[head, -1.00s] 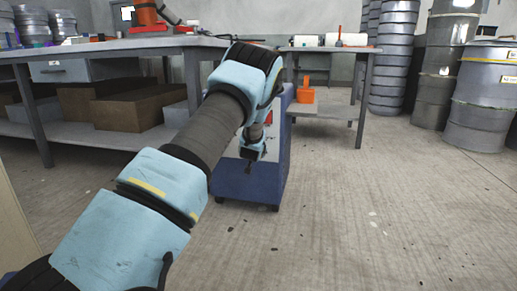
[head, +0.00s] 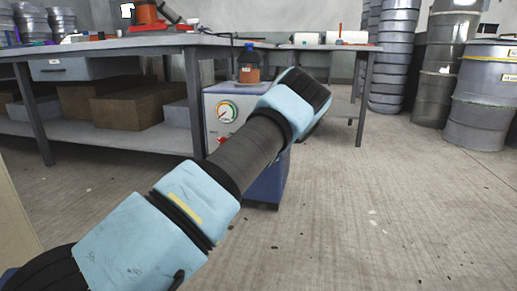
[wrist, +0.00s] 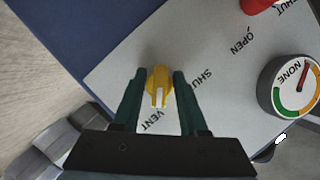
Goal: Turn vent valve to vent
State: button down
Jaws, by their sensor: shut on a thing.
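The yellow vent valve knob (wrist: 159,82) sits on the pale panel (wrist: 125,75) of a blue cabinet in the wrist view. My gripper (wrist: 159,95) has one dark green finger on each side of the knob and is shut on it. The knob's white mark points down in the picture, towards the word VENT; the word SHUT is to the right. In the head view the cabinet's panel (head: 213,101) shows partly behind my arm, which hides my gripper and the knob.
A gauge (wrist: 298,86) and a red part (wrist: 258,4) are on the same panel. An orange-brown bottle (head: 249,72) stands on top of the cabinet. A workbench (head: 120,45) is to the left and drums (head: 485,95) are at the right. The floor at the right front is clear.

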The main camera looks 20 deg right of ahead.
jog(key=c, duration=0.8)
grip_release()
jog(key=p+v, duration=0.4)
jog(key=v, duration=0.6)
jog(key=shift+s, duration=0.4)
jog(key=shift+r, duration=0.1)
